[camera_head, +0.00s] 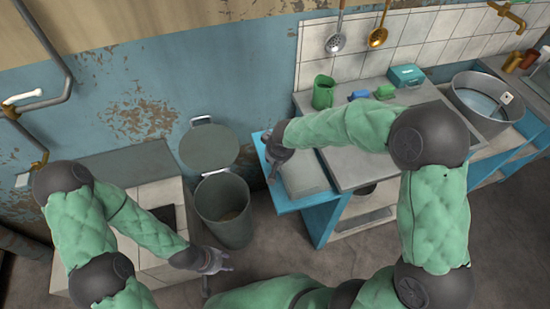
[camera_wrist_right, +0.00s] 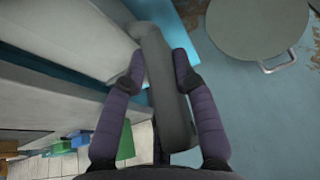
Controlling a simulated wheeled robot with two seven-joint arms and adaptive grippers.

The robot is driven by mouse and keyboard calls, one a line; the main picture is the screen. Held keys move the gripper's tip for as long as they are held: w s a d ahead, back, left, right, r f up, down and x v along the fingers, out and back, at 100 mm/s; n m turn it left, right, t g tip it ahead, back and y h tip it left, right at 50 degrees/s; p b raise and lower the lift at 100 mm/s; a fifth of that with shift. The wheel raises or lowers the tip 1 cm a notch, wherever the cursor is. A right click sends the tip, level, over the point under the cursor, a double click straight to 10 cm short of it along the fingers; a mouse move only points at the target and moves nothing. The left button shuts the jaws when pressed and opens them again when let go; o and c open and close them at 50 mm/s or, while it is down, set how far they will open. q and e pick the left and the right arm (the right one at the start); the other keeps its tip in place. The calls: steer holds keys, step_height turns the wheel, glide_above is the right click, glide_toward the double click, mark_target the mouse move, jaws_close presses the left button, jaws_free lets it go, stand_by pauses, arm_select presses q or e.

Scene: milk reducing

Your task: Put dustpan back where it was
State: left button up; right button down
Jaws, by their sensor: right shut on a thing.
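My right gripper (camera_head: 278,155) is over the left edge of the blue side shelf (camera_head: 293,203), beside the counter. In the right wrist view it is shut on a long grey piece (camera_wrist_right: 168,90), which looks like the dustpan's handle. The dustpan's full shape is hidden, and I cannot tell whether it touches the shelf. A pale grey slab (camera_head: 305,175) lies on the shelf close to the gripper. My left gripper (camera_head: 226,262) hangs low in front of the bin, with its fingers apart and nothing seen between them.
A grey bin (camera_head: 222,208) with its round lid (camera_head: 208,148) raised stands left of the shelf. A tiled block (camera_head: 150,255) stands at left.

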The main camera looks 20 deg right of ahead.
steer(key=shift+f, duration=0.1)
steer(key=c, duration=1)
jaws_free()
steer(key=shift+r, duration=0.4)
steer(key=p+v, duration=0.4)
steer(key=v, duration=0.7)
steer(key=shift+s+r, duration=0.15)
steer(key=shift+r, duration=0.15)
